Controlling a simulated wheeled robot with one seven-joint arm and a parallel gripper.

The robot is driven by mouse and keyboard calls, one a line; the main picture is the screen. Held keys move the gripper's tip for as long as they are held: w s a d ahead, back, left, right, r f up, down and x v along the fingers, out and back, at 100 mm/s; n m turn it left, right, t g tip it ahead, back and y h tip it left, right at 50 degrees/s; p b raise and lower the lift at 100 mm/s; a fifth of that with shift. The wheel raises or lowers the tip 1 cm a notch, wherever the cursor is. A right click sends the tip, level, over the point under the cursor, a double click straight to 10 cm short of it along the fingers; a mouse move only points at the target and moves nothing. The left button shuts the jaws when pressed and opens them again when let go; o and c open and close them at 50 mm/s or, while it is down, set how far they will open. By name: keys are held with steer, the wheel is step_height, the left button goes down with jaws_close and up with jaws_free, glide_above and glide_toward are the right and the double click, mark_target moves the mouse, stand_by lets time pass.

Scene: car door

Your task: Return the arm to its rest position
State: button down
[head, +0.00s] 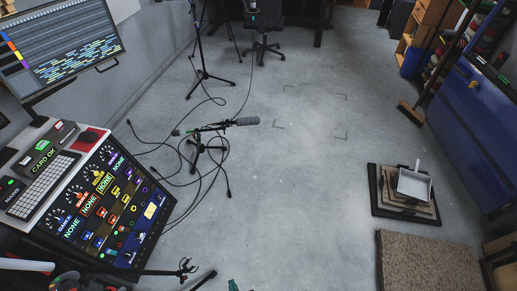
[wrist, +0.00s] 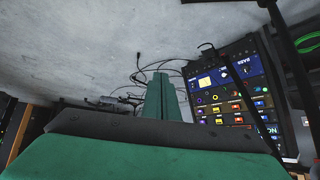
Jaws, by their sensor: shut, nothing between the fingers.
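My gripper (wrist: 163,92) shows in the wrist view as two green fingers pressed together, with nothing between them. In the head view only a small green tip of my gripper (head: 233,285) shows at the bottom edge, left of the middle. The rest of my arm is hidden below that picture. In the wrist view the fingers appear left of a mixing console (wrist: 235,95), apart from it. No car door is in view.
The console (head: 105,205) and monitor (head: 65,50) stand at the left. A microphone on a stand (head: 240,122) and loose cables lie ahead. A dustpan (head: 413,185), brown mat (head: 430,262) and blue cabinet (head: 475,125) are at the right. The middle floor (head: 310,200) is clear.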

steer(key=s+d+r+m+t+h, duration=0.1)
steer(key=s+d+r+t, duration=0.1)
steer(key=r, duration=0.9)
steer(key=s+d+r+m+t+h, duration=0.1)
steer(key=s+d+r+t, duration=0.2)
steer(key=s+r, duration=0.3)
steer(key=s+d+r+m+t+h, duration=0.1)
steer(key=s+d+r, duration=0.3)
steer(key=r, duration=1.1)
steer(key=shift+d+r+m+t, duration=0.35)
steer(key=shift+d+m+t, duration=0.1)
steer(key=shift+t, duration=0.25)
steer(key=shift+a, duration=0.1)
